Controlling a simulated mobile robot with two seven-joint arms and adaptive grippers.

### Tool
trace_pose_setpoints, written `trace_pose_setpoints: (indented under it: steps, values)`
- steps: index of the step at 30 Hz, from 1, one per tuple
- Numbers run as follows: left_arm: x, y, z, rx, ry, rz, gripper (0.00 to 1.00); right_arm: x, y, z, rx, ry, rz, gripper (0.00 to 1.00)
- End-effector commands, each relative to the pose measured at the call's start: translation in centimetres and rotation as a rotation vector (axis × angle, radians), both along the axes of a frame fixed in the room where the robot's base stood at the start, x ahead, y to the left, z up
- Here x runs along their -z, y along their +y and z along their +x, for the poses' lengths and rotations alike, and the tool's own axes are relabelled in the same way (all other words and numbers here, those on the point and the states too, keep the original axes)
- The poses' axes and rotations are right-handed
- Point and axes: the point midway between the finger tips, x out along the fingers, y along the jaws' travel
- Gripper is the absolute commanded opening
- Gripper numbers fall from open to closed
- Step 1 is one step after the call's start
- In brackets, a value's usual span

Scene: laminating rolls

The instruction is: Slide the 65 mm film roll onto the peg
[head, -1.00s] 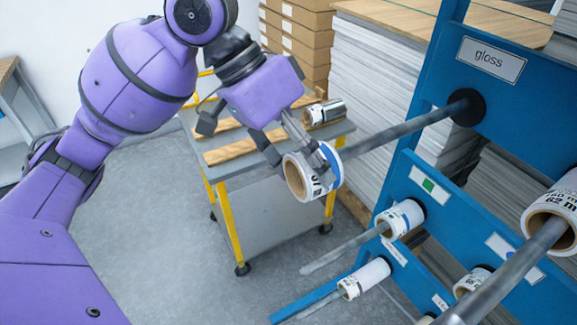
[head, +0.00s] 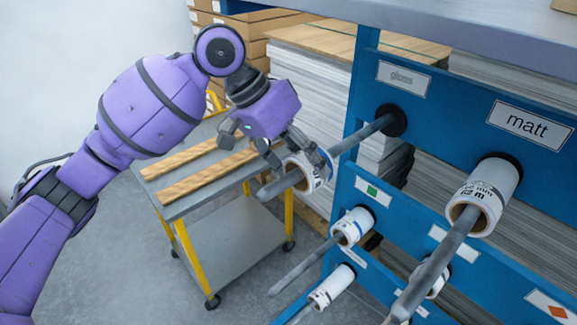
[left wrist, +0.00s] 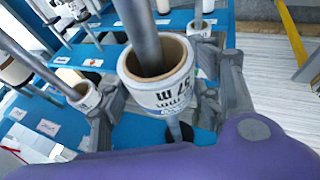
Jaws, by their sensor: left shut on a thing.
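The white film roll (head: 311,176) with a brown core is held in my left gripper (head: 297,157), which is shut on it. The roll is around the grey peg (head: 362,136) under the "gloss" label (head: 403,77). The peg's free end sticks out of the roll's near side, and bare peg shows between roll and blue rack. In the left wrist view the roll (left wrist: 165,96) has the peg (left wrist: 141,30) through its bore, with the gripper fingers at its sides. Its upside-down print is only partly readable. My right gripper is not in view.
The blue rack (head: 455,112) carries other pegs with rolls: one under "matt" (head: 484,196), others lower (head: 353,227). A yellow-legged cart (head: 181,208) with wooden rails stands behind my left arm. Stacked sheets and boxes stand at the back.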

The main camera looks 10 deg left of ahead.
Motion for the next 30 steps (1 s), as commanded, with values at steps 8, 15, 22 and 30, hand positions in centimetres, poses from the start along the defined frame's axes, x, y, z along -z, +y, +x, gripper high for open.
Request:
trace_pose_setpoints:
  steps: [8, 15, 22, 30]
  values:
    - [-0.2, -2.0, 2.5, 0.000, -0.002, -0.002, 0.30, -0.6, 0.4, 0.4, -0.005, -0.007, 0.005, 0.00]
    - [-0.1, -3.6, 4.5, 0.001, 0.000, -0.002, 0.30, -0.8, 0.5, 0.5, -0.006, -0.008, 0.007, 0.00]
    - [-0.1, -5.2, 6.5, 0.001, -0.001, -0.001, 0.30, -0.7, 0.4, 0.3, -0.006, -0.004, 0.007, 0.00]
    - [0.0, -7.0, 8.9, 0.000, 0.002, -0.001, 0.30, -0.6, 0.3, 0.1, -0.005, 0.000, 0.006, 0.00]
